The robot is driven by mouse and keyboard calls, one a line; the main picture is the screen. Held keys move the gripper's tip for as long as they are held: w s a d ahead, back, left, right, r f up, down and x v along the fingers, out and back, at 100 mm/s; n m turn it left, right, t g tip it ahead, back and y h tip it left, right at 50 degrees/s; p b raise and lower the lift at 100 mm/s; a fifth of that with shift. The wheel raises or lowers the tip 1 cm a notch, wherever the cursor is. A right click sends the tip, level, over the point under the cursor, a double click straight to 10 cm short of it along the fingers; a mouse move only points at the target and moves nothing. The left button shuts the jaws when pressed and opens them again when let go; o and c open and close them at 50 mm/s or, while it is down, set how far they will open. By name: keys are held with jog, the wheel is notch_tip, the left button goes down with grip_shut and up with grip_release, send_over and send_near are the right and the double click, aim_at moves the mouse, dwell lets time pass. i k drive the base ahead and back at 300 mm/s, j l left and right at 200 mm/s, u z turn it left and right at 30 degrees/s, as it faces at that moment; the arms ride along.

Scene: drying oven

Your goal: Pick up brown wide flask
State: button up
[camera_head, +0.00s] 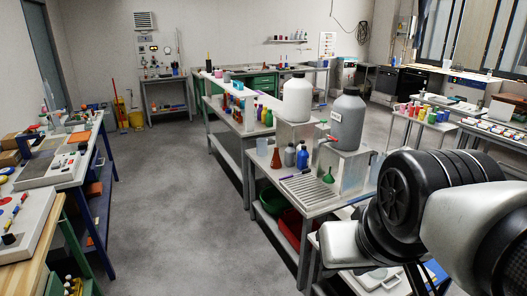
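A small reddish-brown cone-shaped vessel (276,159) stands upright on the near end of the long middle bench. It looks like the brown wide flask, though it is too small in view to be sure. Blue bottles (302,157) stand just right of it. My arm fills the lower right of the view, but its gripper end does not show. I cannot see whether the gripper holds anything.
A white jug (297,98) and a grey jug (347,119) stand on raised stands by the cone. A green funnel (328,175) is near the bench front. A cluttered bench (60,170) stands left. The grey floor (190,210) between is clear.

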aim_at(276, 164)
jog(key=i+j+u, duration=0.4)
jog(key=i, duration=0.65)
jog(key=i+u, duration=0.4)
jog(key=i, duration=0.65)
jog(key=i+z, duration=0.2)
jog(key=i, duration=0.6)
jog(key=i+j+z, duration=0.15)
jog(key=i, duration=0.6)
jog(key=i+z, duration=0.25)
jog(key=z, duration=0.25)
jog(key=i+j+z, duration=0.15)
jog(key=i+z, duration=0.15)
jog(key=z, duration=0.2)
jog(key=i+j+z, duration=0.2)
jog(key=z, duration=0.25)
jog(key=i+z, duration=0.15)
jog(key=z, duration=0.25)
jog(key=i+j+z, duration=0.15)
jog(key=z, duration=0.25)
jog(key=i+j+z, duration=0.15)
jog(key=z, duration=0.25)
